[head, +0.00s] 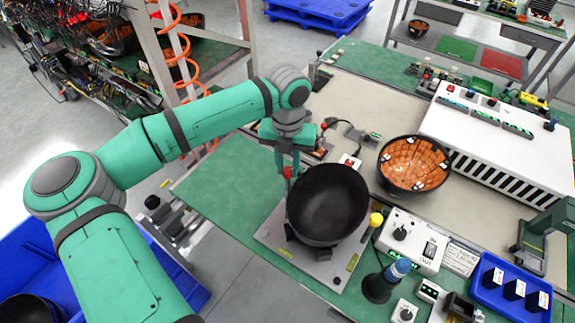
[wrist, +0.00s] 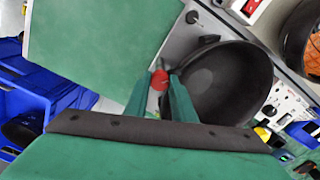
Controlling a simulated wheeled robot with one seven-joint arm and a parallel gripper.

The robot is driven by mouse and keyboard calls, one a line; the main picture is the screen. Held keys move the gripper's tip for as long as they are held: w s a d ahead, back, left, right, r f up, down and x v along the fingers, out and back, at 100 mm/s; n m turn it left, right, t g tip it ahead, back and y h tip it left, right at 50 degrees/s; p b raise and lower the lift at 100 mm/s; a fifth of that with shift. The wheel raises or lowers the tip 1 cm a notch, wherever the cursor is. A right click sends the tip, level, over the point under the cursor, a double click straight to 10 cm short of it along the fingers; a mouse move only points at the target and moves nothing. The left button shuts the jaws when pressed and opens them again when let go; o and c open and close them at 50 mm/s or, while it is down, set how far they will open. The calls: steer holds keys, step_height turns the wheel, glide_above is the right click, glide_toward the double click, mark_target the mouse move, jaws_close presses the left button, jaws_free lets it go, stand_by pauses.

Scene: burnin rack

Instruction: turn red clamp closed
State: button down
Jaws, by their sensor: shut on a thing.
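The red clamp (head: 288,173) stands at the upper left edge of the black bowl (head: 327,204), on a grey fixture plate (head: 275,240). My gripper (head: 289,166) reaches down over it from above. In the wrist view the red clamp (wrist: 160,79) sits between the two green fingertips (wrist: 160,82), and my gripper is shut on it. The black bowl (wrist: 228,84) lies just to the right of the fingers there. The clamp's lower part is hidden by my fingers and the bowl, so its exact turn angle cannot be told.
A yellow-topped knob (head: 376,219) stands at the bowl's right. An orange-lined bowl (head: 414,163), a white box unit (head: 497,135) and an IN/OUT switch box (head: 411,240) are further right. A dark cone with a blue top (head: 386,281) stands in front. Green mat (head: 225,185) left is clear.

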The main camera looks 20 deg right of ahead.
mark_target(287, 169)
steer(key=m, duration=0.4)
steer(key=shift+m, duration=0.3)
steer(key=m, duration=0.4)
steer(key=shift+m, duration=0.3)
steer(key=c, duration=1.5)
jaws_free()
step_height(287, 169, up, 11)
steer(key=shift+f, duration=0.1)
steer(key=shift+w, duration=0.1)
